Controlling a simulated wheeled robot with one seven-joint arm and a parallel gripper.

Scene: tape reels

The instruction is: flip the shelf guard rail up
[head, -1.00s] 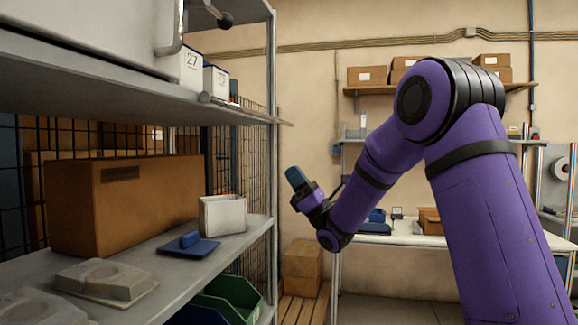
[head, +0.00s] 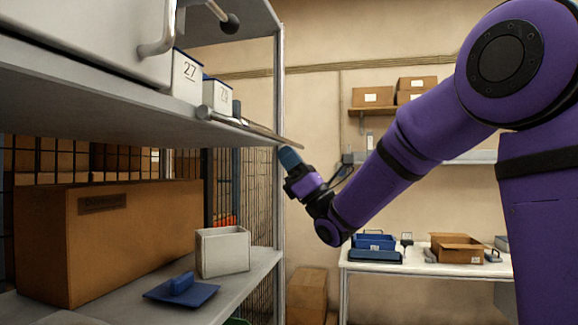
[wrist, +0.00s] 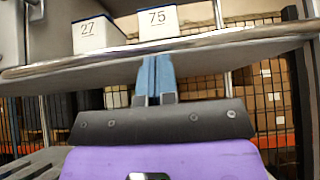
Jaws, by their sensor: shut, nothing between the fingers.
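The guard rail (head: 262,132) is a thin metal bar along the front edge of the upper shelf (head: 100,88). It lies low, about level with the shelf board, and its far end sticks out past the post. In the wrist view the rail (wrist: 235,35) crosses the picture in front of the boxes. My gripper (head: 289,157) is just below the rail's far end, fingers pointing up. In the wrist view its blue fingers (wrist: 156,76) are together and empty, with tips close under the rail. I cannot tell whether they touch it.
White boxes marked 27 (head: 187,76) and 75 (wrist: 158,22) stand on the upper shelf behind the rail. A shelf post (head: 280,200) is close left of my gripper. Below are a brown carton (head: 130,245) and a white bin (head: 223,252).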

